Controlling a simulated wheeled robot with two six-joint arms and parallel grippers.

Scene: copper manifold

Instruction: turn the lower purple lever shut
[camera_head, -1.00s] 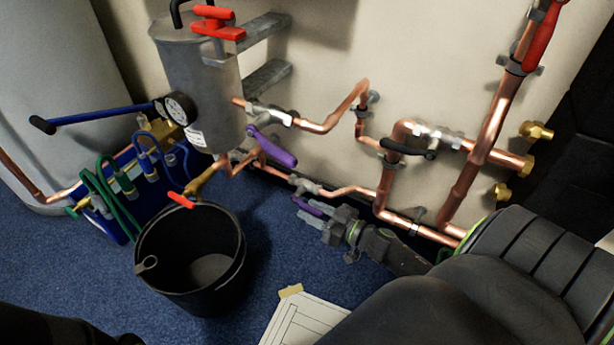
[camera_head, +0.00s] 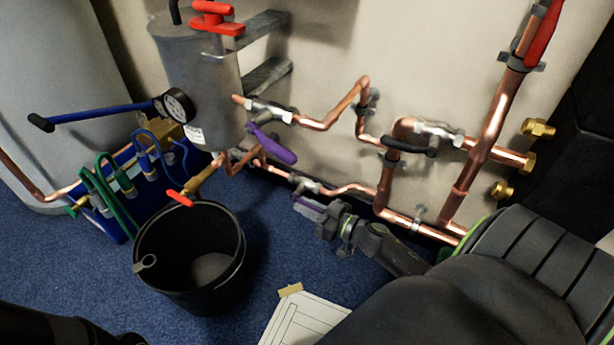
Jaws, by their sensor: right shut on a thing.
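The lower purple lever (camera_head: 309,204) is on a valve (camera_head: 304,186) in the lower copper pipe, near the floor. My right gripper (camera_head: 316,207) comes in from the lower right and is shut on this lever. The fingers hide part of the lever.
A black bucket (camera_head: 160,285) stands on the blue carpet left of my right gripper. Paper (camera_head: 305,322) lies on the floor below it. A black-handled valve (camera_head: 408,146) and copper pipes are above my right arm. A grey tank (camera_head: 205,85) with a red lever (camera_head: 212,18) stands at the back.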

